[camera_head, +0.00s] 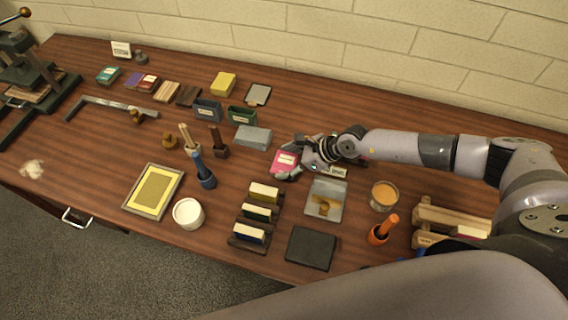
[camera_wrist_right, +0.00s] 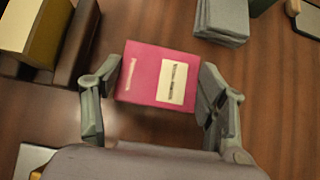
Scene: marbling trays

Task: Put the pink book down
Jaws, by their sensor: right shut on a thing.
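The pink book (camera_head: 284,161) is in my right gripper (camera_head: 290,166), near the middle of the wooden table. In the right wrist view the pink book (camera_wrist_right: 160,76) lies between the two fingers of my right gripper (camera_wrist_right: 160,88), with a cream label facing the camera. The fingers are shut on its two sides. I cannot tell whether the book touches the table under it. My left gripper is not in view.
A grey cloth stack (camera_head: 253,136) lies just behind the book. A rack with several books (camera_head: 257,213) stands in front, and a metal tray (camera_head: 326,200) is at front right. Bare table (camera_head: 225,225) shows left of the rack.

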